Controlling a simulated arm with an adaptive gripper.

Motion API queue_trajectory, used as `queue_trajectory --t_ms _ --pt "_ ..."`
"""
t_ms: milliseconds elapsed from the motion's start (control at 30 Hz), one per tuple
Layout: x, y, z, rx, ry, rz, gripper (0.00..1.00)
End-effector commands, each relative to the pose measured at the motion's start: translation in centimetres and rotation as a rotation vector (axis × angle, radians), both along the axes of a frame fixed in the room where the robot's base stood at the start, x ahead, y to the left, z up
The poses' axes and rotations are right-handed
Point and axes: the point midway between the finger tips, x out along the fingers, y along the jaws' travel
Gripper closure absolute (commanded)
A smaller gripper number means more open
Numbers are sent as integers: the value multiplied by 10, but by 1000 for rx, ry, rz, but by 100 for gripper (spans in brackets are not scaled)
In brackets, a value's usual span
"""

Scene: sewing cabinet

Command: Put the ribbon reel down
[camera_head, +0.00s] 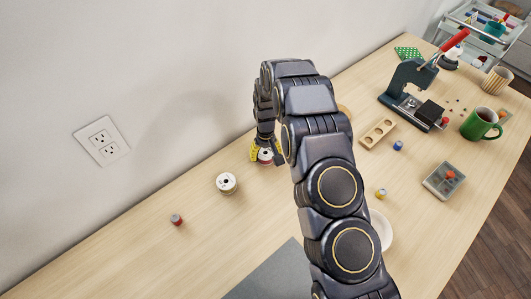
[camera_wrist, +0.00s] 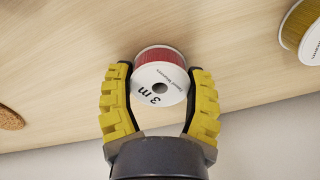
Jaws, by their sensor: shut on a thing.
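The ribbon reel (camera_wrist: 160,77) is a white spool with red ribbon and a "3 m" label. In the wrist view it sits between the yellow padded fingers of my gripper (camera_wrist: 160,95), which are shut on its sides. In the head view my gripper (camera_head: 264,155) points down near the wall, with the reel (camera_head: 265,156) between its fingertips, close to the table (camera_head: 230,240). I cannot tell whether the reel touches the table.
A white spool (camera_head: 227,183) stands left of my gripper; a spool with yellow ribbon (camera_wrist: 301,30) shows in the wrist view. A small red spool (camera_head: 176,219) lies further left. A wooden holder (camera_head: 377,133), press (camera_head: 410,85) and green mug (camera_head: 479,124) are right.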

Motion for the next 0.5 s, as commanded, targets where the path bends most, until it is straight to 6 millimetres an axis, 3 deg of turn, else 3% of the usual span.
queue_trajectory --t_ms 200,233,300,500 --pt "0 0 -3 0 0 0 73" --pt "0 0 -3 0 0 0 36" --pt "0 0 -3 0 0 0 15" --pt "0 0 -3 0 0 0 15"
